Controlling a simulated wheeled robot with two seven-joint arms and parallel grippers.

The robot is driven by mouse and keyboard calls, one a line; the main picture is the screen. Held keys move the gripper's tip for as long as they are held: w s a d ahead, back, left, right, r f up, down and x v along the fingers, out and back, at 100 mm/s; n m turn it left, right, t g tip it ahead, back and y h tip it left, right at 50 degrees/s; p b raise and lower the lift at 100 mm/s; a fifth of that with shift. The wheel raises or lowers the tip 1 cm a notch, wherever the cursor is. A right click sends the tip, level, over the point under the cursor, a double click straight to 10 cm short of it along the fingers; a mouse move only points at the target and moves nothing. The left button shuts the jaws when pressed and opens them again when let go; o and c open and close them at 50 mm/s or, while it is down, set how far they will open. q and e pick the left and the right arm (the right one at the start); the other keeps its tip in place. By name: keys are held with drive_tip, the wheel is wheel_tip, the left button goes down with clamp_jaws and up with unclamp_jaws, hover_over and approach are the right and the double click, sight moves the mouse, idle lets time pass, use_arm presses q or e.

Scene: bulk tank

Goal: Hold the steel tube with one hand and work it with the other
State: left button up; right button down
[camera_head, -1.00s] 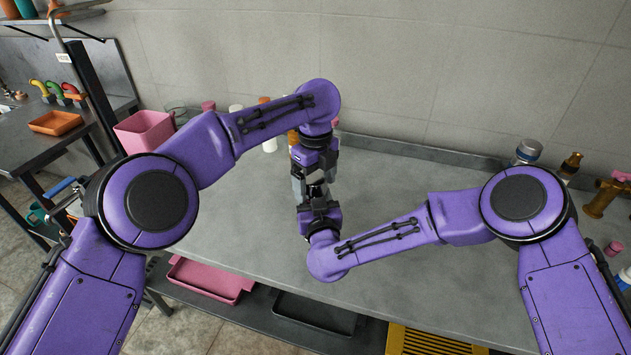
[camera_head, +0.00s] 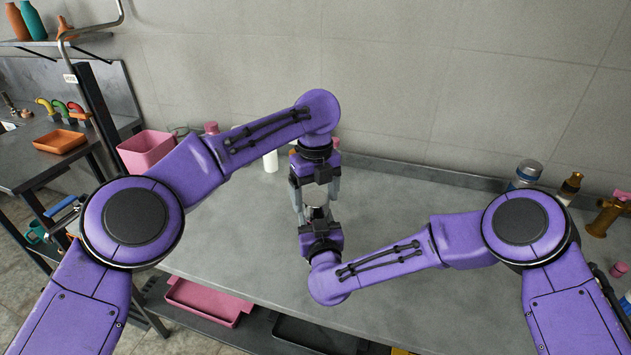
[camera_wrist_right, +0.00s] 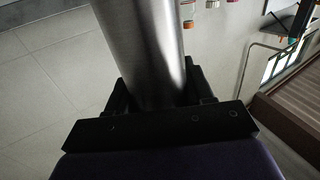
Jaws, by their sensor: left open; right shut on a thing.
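The steel tube (camera_head: 317,196) stands between my two grippers in the head view, mostly hidden by them. In the right wrist view the tube (camera_wrist_right: 148,50) is large, smooth and shiny, rising out of the jaws. My right gripper (camera_head: 318,218) is shut on the tube from below. My left gripper (camera_head: 316,200) comes down from above, open, with one grey finger on each side of the tube. I cannot tell whether those fingers touch it.
The grey worktop (camera_head: 240,235) is mostly clear around the grippers. A pink bin (camera_head: 146,151) and a white bottle (camera_head: 271,162) stand at the back left. A jar (camera_head: 526,172) and brass fittings (camera_head: 606,214) stand at the right. A pink tray (camera_head: 208,301) lies below the front edge.

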sight(316, 198)
use_arm(q)
drive_tip(key=shift+f, duration=1.35)
drive_tip(key=c, duration=1.1)
drive_tip(key=n, duration=0.3)
drive_tip(key=o, duration=1.2)
wheel_tip(316, 198, up, 4)
drive_tip(key=shift+r, duration=0.45)
drive_tip(key=shift+c, duration=0.5)
wheel_tip(316, 198, up, 3)
drive_tip(key=shift+d+r+n, duration=0.1)
drive_tip(key=shift+r+n, duration=0.1)
drive_tip(key=shift+n, duration=0.5)
wheel_tip(316, 198, down, 8)
drive_tip(key=shift+r, duration=0.15)
drive_tip(key=c, duration=1.1)
drive_tip(key=shift+o, duration=0.2)
drive_tip(key=n, duration=1.9)
